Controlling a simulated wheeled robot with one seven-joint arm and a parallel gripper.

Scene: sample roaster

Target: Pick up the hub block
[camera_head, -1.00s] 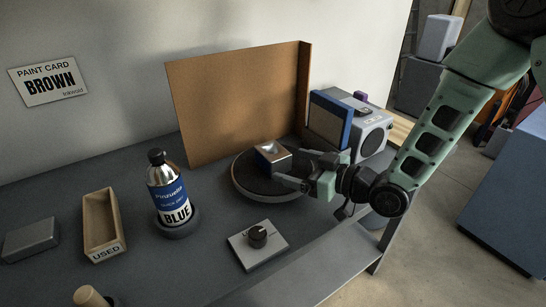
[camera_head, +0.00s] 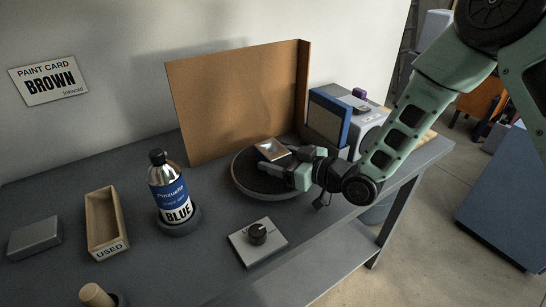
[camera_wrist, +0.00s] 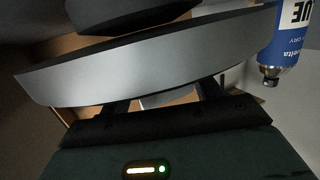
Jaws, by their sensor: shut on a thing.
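The hub block (camera_head: 271,149), a small block with a pale metallic top and a brown front edge, is on the round dark turntable (camera_head: 240,186). My gripper (camera_head: 277,160) reaches in from the right and is shut on the hub block, its fingers at the block's sides. The lower part of the block is hidden behind the gripper, so I cannot tell whether it touches the turntable. In the wrist view, the turntable's grey rim (camera_wrist: 150,68) hides most of the fingers, and a small pale patch of the block (camera_wrist: 165,99) shows between them.
A brown backboard (camera_head: 235,100) stands behind the turntable. A blue-framed filter (camera_head: 328,117) and grey machine stand at right. A BLUE spray can (camera_head: 170,190), USED tray (camera_head: 92,225) and knob plate (camera_head: 258,242) lie left and in front. Free bench lies between can and turntable.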

